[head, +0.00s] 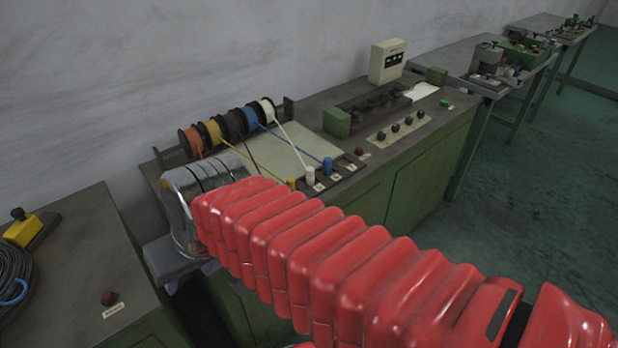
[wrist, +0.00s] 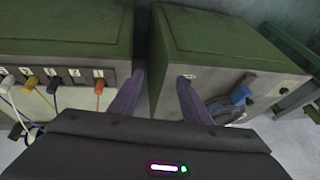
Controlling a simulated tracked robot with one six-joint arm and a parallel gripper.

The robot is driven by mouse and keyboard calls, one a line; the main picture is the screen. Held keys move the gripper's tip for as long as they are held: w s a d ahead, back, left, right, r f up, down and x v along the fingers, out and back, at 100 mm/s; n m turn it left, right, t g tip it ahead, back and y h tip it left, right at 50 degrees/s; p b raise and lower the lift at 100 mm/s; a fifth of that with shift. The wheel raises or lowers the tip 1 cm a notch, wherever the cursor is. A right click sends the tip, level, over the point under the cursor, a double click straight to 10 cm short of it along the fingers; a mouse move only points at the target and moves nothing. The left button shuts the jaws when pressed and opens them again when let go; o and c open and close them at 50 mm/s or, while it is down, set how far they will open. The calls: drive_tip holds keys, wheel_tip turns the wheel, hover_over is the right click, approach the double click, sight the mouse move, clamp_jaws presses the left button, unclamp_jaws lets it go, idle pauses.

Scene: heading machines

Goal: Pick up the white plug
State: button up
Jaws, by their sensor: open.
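The white plug (head: 310,175) stands upright on the front strip of the green machine bench in the head view, between a yellow plug (head: 291,183) and a blue plug (head: 327,164). A white plug also shows at the left edge of the wrist view (wrist: 5,73), partly cut off. My gripper (wrist: 158,88) is open and empty, its two dark fingers apart over the gap between two green cabinets. In the head view my arm hides most of it. It is well apart from the plug, on the plug's left in the head view.
A rack of wire spools (head: 227,130) stands behind the plugs. Black (wrist: 53,84) and orange (wrist: 98,88) plugs stand beside the yellow one in the wrist view. Another bench (head: 75,250) with a cable coil (head: 12,275) is at left. A white control box (head: 387,62) stands at the back.

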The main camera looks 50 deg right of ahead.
drive_tip(key=w+d+f+m+t+y, duration=0.3)
drive_tip(key=w+d+f+m+y, duration=0.15)
drive_tip(key=w+d+m, duration=0.9)
drive_tip(key=m+t+h, duration=0.5)
drive_tip(key=m+h, duration=0.6)
drive_tip(key=m, duration=1.4)
approach(312, 174)
drive_tip(key=shift+w+d+f+n+y, duration=0.2)
drive_tip(key=shift+w+d+n+y, duration=0.05)
drive_tip(key=shift+w+d, duration=0.3)
drive_tip(key=shift+w+a, duration=0.1)
drive_tip(key=shift+x, duration=4.3)
drive_tip(key=shift+w+f, duration=0.1)
